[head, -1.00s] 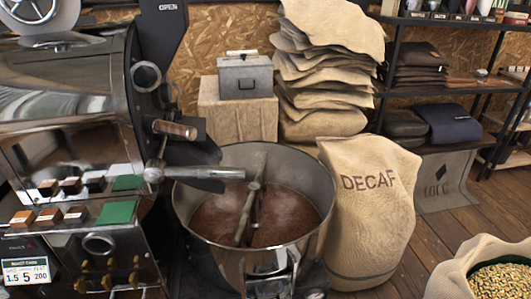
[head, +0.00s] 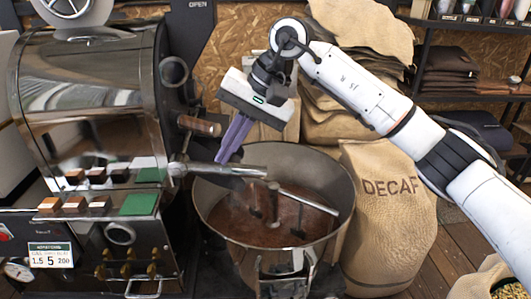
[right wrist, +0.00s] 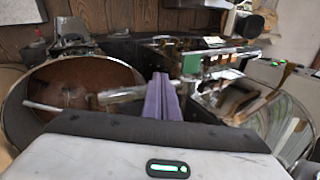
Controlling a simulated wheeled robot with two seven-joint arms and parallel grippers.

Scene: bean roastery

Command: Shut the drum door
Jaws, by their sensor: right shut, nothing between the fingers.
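I cannot clearly make out the drum door's panel edge-on. My right gripper (head: 226,152) has purple fingers pointing down, shut and empty, just above the bar. In the right wrist view the fingers (right wrist: 161,98) are beside the bar (right wrist: 122,95); contact is unclear. My left gripper is out of view.
The cooling bin holds brown contents and stirring arms. A DECAF sack (head: 385,225) stands right of it, behind my right arm. Stacked sacks (head: 345,120) and shelves are at the back. Green and brown buttons (head: 140,204) line the roaster's front.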

